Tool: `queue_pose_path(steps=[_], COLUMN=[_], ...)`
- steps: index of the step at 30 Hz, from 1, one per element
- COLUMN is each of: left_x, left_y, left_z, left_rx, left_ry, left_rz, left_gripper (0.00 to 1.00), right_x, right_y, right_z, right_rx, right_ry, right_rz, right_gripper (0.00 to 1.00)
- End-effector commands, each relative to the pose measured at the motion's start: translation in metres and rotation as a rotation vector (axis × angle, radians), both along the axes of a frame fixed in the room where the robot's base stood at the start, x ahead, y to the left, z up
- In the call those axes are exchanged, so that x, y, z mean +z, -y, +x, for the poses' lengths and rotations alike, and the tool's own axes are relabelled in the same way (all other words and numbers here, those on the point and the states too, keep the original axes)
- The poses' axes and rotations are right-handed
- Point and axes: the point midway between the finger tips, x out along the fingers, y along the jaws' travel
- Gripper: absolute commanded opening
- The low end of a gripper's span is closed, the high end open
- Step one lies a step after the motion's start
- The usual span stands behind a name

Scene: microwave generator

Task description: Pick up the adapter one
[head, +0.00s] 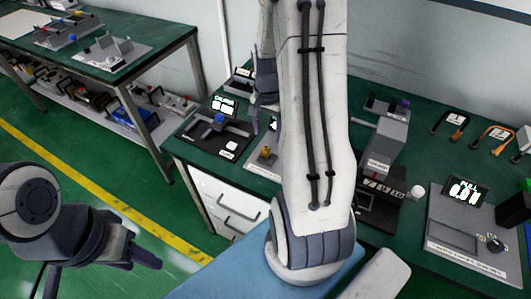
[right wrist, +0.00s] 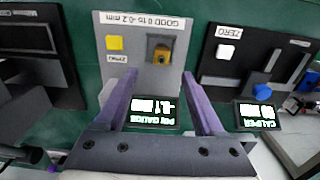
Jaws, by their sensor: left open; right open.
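A small brass-coloured piece, which looks like the adapter (right wrist: 162,57), sits in a dark square recess of the grey pin gauge station (right wrist: 188,85). It also shows in the head view (head: 266,152), just left of my right arm. No number is readable on it. My right gripper (right wrist: 158,82) is open and empty, its purple fingers spread above the station with the brass piece beyond and between the tips. In the head view my right gripper (head: 264,124) is partly hidden by my arm. My left gripper (head: 145,258) is open and empty over the floor at lower left.
A caliper station (head: 215,137) with a blue knob stands left of the pin gauge. A dark-based grey device (head: 383,165) and a force-display station (head: 465,225) stand to the right on the green bench. Another bench (head: 150,60) is at upper left.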

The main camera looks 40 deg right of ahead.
Motion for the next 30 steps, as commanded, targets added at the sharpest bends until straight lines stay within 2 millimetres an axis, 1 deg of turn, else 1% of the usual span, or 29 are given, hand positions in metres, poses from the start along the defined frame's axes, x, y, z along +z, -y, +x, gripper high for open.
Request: queue_pose_path(steps=[1,3,6,11,16,19,23,29,30], left_x=[0.001,0.002,0.003,0.006,0.014,0.015,0.015,0.015,0.015], left_y=[0.000,0.000,0.000,0.000,0.000,0.000,0.000,0.000,0.000], left_z=[0.000,0.000,0.000,0.000,0.000,0.000,0.000,0.000,0.000], left_rx=[0.000,0.000,0.000,0.000,0.000,0.000,0.000,0.000,0.000], left_ry=[0.000,0.000,0.000,0.000,0.000,0.000,0.000,0.000,0.000], left_rz=[0.000,0.000,0.000,0.000,0.000,0.000,0.000,0.000,0.000], left_gripper=[0.50,0.50,0.50,0.50,0.50,0.50,0.50,0.50,0.50], right_x=[-0.009,-0.019,-0.029,-0.039,-0.063,-0.076,-0.083,-0.084,-0.084], right_y=[-0.001,-0.001,-0.001,-0.003,-0.006,-0.005,-0.005,-0.005,-0.005], right_z=[-0.001,-0.001,0.000,-0.001,-0.001,0.000,0.000,0.000,0.000], right_rx=[0.001,0.002,0.003,0.005,0.005,0.005,0.005,0.005,0.005], right_ry=[-0.006,-0.004,-0.002,-0.003,-0.006,-0.003,0.001,0.002,0.002], right_rz=[0.003,0.003,0.001,0.002,0.003,0.003,0.001,0.001,0.001], right_gripper=[0.70,0.70,0.70,0.70,0.70,0.70,0.70,0.70,0.58])
